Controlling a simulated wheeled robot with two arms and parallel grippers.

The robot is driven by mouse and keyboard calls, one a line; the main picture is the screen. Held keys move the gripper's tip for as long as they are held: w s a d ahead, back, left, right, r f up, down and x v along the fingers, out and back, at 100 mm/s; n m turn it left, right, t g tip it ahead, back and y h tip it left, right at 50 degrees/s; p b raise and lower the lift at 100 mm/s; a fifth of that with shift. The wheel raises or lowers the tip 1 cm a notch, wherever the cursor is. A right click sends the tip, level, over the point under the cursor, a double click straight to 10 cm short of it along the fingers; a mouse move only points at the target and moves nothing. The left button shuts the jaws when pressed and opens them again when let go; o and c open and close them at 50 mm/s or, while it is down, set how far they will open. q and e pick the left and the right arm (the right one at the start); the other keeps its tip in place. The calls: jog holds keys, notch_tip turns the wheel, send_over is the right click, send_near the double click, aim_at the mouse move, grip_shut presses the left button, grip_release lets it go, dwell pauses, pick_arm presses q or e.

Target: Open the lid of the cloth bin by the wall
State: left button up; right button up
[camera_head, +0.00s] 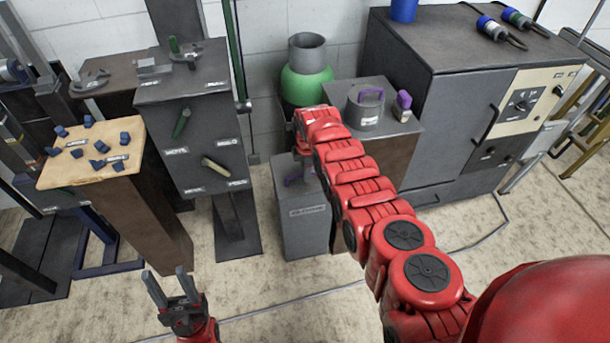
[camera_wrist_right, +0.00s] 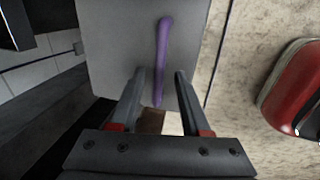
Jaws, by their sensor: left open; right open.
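The cloth bin (camera_head: 306,232) is a grey upright box on the floor by the wall, with a small label on its front. Its flat grey lid (camera_wrist_right: 120,35) fills the upper middle of the right wrist view and carries a purple handle (camera_wrist_right: 163,55). My right gripper (camera_wrist_right: 158,78) is open, with the near end of the handle between its fingers in that view. Whether the fingers touch the handle cannot be told. In the head view my right arm partly covers the lid. My left gripper (camera_head: 168,285) is open and empty above the floor at lower left.
A brown stand (camera_head: 390,150) with a grey pot (camera_head: 366,108) is right of the bin. A green vessel (camera_head: 306,85) stands behind it. A grey cabinet (camera_head: 165,130) and a wooden-topped pedestal (camera_head: 110,170) are to the left. A large grey oven-like unit (camera_head: 450,100) is at right.

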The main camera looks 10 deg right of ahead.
jog(key=shift+w+f+b, duration=0.2)
jog(key=shift+f+b, duration=0.1)
jog(key=shift+f, duration=0.2)
grip_shut()
dwell(1.2)
